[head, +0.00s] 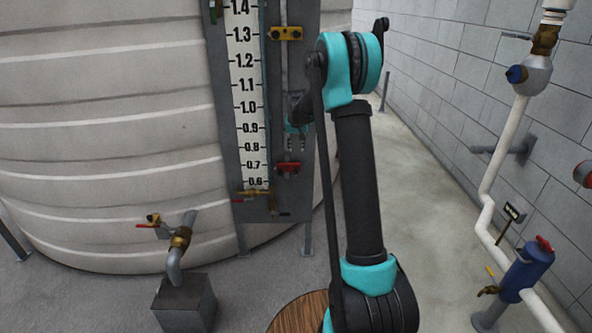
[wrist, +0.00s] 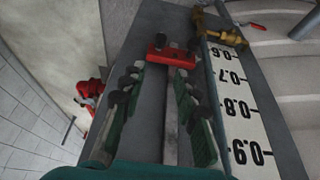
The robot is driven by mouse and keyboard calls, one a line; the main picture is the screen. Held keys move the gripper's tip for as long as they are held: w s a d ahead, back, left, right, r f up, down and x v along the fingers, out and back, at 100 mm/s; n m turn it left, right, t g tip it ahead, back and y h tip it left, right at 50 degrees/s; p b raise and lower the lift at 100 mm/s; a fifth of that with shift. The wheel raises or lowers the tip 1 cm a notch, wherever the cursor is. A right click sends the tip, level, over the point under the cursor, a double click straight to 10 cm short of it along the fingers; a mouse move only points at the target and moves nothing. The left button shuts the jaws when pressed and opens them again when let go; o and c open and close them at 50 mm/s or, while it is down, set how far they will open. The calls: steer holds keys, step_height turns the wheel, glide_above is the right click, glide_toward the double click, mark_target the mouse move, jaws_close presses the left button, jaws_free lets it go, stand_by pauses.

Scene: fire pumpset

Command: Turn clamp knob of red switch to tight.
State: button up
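The red switch (head: 289,167) is a small red block on the rod of the level gauge panel, near the 0.7 mark. In the wrist view the red switch (wrist: 172,56) lies just beyond my fingertips, roughly between them. Small dark knobs (wrist: 161,40) show on its far side; which one is the clamp knob, and how tight it is, I cannot tell. My gripper (wrist: 158,78) is open and empty, its two green-and-black fingers apart on either side of the rod. In the head view my gripper (head: 295,143) is just above the switch, partly hidden by my arm.
The scale strip (head: 246,95) runs beside the rod. A yellow clamp (head: 285,33) is higher up the rod, and a brass valve (head: 254,193) is at the strip's lower end. The large tank (head: 100,110) stands behind.

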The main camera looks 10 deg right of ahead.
mark_target(296, 168)
steer(key=x, duration=1.7)
steer(key=shift+f, duration=0.15)
jaws_close()
